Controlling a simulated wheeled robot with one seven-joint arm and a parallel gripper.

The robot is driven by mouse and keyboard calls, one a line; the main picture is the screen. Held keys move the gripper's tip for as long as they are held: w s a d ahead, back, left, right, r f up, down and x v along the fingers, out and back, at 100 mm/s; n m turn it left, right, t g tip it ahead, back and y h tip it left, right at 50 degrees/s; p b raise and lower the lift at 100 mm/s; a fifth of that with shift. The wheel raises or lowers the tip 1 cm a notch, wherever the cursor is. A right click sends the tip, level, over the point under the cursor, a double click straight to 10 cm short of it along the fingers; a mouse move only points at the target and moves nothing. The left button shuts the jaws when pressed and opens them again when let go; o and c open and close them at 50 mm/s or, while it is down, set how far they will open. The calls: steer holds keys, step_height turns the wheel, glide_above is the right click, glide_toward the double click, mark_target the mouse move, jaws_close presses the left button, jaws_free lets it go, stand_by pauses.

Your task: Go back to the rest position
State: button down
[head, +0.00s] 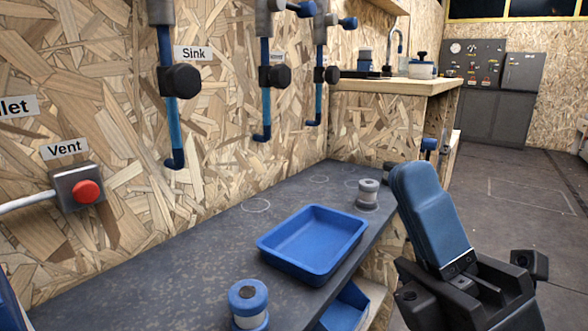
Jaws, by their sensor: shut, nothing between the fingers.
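My gripper is not in view; no fingertips show. A blue and black part of my own arm stands at the right of the head view, in front of the bench's right end. Its blue link tilts up and to the left, and black joints show at the bottom edge. What lies behind this link is hidden.
A dark bench (150,270) along the wall holds a blue tray (312,244), a blue-topped cylinder (248,300) and a grey-white cylinder (368,194). Valve pipes (182,80) and a red button (87,191) are on the wall. Floor (515,185) at right is open.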

steer(key=s+d+f+m+t+h, duration=0.35)
steer(key=f+m+h, duration=0.65)
steer(key=m, duration=0.4)
steer(key=s+d+f+m+t+h, duration=0.3)
steer(key=s+f+m+t+h, duration=0.3)
steer(key=m+h, duration=0.7)
steer(key=s+d+f+m+g+h, duration=0.1)
steer(key=s+d+f+m+g, duration=0.2)
steer(key=s+f+m+g, duration=0.45)
steer(key=s+d+f+m+g+h, duration=0.1)
steer(key=s+d+f+m+g, duration=0.2)
steer(key=s+f+m, duration=0.5)
step_height(320, 180, up, 38)
steer(key=s+n+p, duration=0.1)
steer(key=n+p, duration=0.2)
steer(key=p, duration=3.2)
steer(key=shift+s+a+f+n+p, duration=0.15)
steer(key=shift+s+f+n+p, duration=0.1)
steer(key=shift+s+n+p, duration=0.1)
